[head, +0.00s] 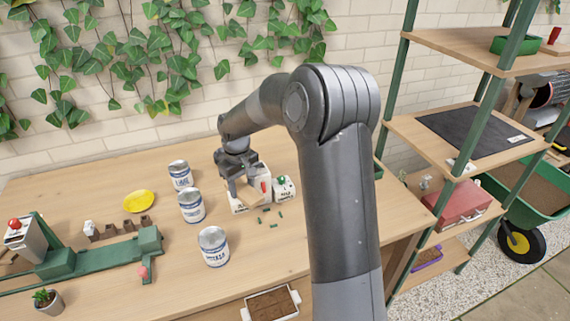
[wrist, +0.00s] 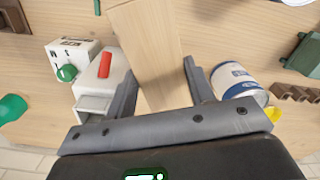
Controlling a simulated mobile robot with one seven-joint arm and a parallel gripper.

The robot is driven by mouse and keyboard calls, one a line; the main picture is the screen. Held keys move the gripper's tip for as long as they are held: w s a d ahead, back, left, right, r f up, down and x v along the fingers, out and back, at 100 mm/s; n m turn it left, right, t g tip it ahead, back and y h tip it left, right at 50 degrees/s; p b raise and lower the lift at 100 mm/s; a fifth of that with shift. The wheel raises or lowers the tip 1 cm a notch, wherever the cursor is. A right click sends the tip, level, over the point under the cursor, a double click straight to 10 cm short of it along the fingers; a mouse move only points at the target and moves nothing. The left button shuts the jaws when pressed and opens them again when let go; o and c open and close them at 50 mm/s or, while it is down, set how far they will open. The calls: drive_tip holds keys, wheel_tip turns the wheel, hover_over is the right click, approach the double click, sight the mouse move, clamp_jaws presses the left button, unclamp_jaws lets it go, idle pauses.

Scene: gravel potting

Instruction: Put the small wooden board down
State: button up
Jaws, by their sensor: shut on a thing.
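The small wooden board (wrist: 148,42) is a pale plank between the two fingers of my gripper (wrist: 160,82) in the wrist view. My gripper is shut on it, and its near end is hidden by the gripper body. In the head view my gripper (head: 246,188) points down over the back middle of the wooden bench, with the board (head: 250,194) low between its fingers. I cannot tell whether the board touches the bench top.
A white box with a red part (wrist: 100,75) and a white box with a green knob (wrist: 72,58) stand close beside my gripper. Blue-and-white cans (head: 191,206) stand to the left. Small green pieces (head: 273,225) lie in front. A yellow dish (head: 138,201) is farther left.

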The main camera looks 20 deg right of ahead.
drive_tip(key=w+r+n, duration=0.4)
drive_tip(key=w+r, duration=0.2)
drive_tip(key=shift+n, duration=0.4)
drive_tip(key=w+d+n, duration=0.2)
drive_tip(key=w, duration=0.1)
drive_tip(key=n, duration=1.5)
approach(284, 164)
drive_tip(key=shift+n, duration=0.3)
wheel_tip(284, 164, down, 6)
drive_tip(key=shift+f, duration=0.2)
drive_tip(key=o, duration=1.1)
drive_tip(key=shift+f, duration=0.15)
